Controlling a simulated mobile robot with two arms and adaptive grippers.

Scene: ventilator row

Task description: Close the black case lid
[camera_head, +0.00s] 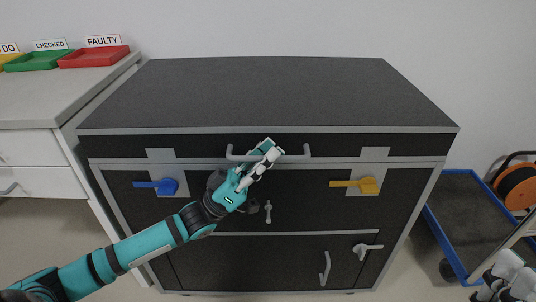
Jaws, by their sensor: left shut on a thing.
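The black case (270,205) stands in front of me. Its black lid (262,92) with grey edges lies level over the body, and no gap shows at the seam. A grey bar handle (296,158) runs along the lid's front. My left gripper (270,150) is shut on this handle near its middle and hides part of it. A blue latch (166,186) is on the front left and a yellow latch (368,185) on the front right, both with levers pointing left. My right gripper (508,280) is partly in view at the lower right, away from the case; its fingers are unclear.
A white counter (50,100) with red (93,57), green (38,61) and yellow trays stands at the left. A blue-edged cart (475,215) and an orange reel (518,187) are at the right. Small grey handles (324,269) stick out from the lower front.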

